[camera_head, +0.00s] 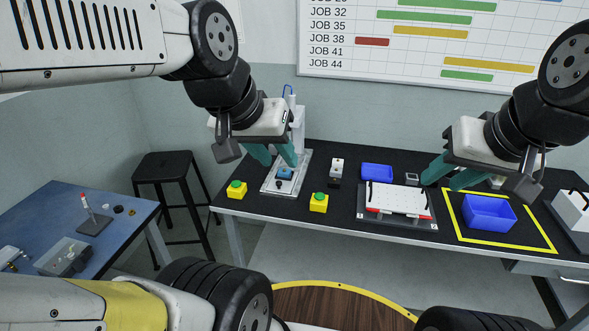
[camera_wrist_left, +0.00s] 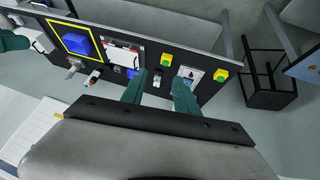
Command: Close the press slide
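The press appears to be the station with a white column (camera_head: 298,122) and a pale base plate (camera_head: 271,184), with a small blue part (camera_head: 285,173) on it. I cannot tell how far its slide is in or out. My left gripper (camera_head: 272,156) is open and empty, above and in front of the press, hiding part of it. The left wrist view shows its two teal fingers apart (camera_wrist_left: 158,94), with the press plate (camera_wrist_left: 190,72) beyond them. My right gripper (camera_head: 453,176) is open and empty above the bench, left of a blue bin (camera_head: 489,212).
Yellow boxes with green buttons stand left (camera_head: 236,189) and right (camera_head: 318,202) of the press. A white fixture with red ends (camera_head: 397,199) and a small blue bin (camera_head: 377,171) are further right. A black stool (camera_head: 166,168) and blue table (camera_head: 60,215) stand left.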

